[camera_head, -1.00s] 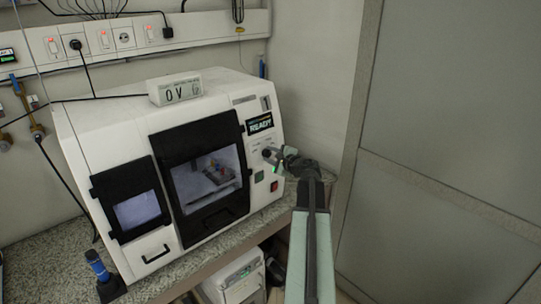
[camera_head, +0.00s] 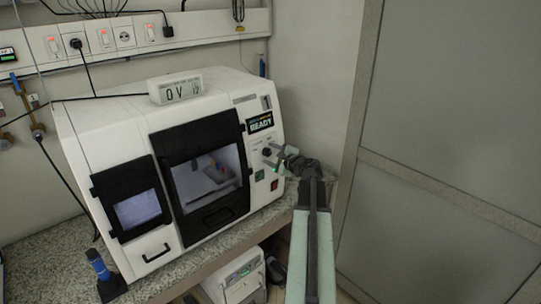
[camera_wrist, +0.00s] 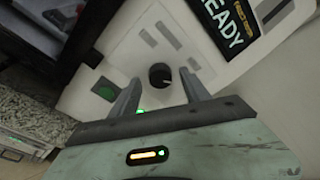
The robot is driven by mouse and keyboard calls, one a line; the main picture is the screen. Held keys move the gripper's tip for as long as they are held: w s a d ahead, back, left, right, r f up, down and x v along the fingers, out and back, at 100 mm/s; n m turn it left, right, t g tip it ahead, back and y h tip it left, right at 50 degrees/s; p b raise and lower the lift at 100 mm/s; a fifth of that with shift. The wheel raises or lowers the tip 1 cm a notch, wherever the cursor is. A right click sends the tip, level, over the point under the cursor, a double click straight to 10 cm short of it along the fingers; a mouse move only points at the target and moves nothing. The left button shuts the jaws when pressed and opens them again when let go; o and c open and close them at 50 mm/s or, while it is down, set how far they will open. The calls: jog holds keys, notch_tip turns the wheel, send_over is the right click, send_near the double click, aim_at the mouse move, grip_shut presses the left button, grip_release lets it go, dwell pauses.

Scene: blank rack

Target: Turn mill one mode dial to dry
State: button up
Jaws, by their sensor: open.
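The white mill (camera_head: 100,140) stands on the bench, marked with a 1 at its upper right and showing READY on its display (camera_head: 260,123). Its black mode dial (camera_wrist: 160,75) is on the front panel below the display. In the wrist view my gripper (camera_wrist: 161,88) is open, with one finger on each side of the dial and gaps between. I cannot tell whether the fingertips reach around it. In the head view the gripper (camera_head: 272,157) is at the panel, and the dial (camera_head: 267,152) shows small beside it. The dial's mode labels are too small to read.
A green button (camera_wrist: 106,89) is left of the dial, close to the left finger. A red switch (camera_head: 274,185) is lower on the panel. A meter (camera_head: 175,88) sits on top of the mill. A grey door (camera_head: 450,120) is at the right.

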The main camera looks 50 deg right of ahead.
jog(key=p+v, duration=0.1)
jog(key=v, duration=0.6)
jog(key=shift+s, duration=0.15)
jog(key=shift+s+a, duration=0.1)
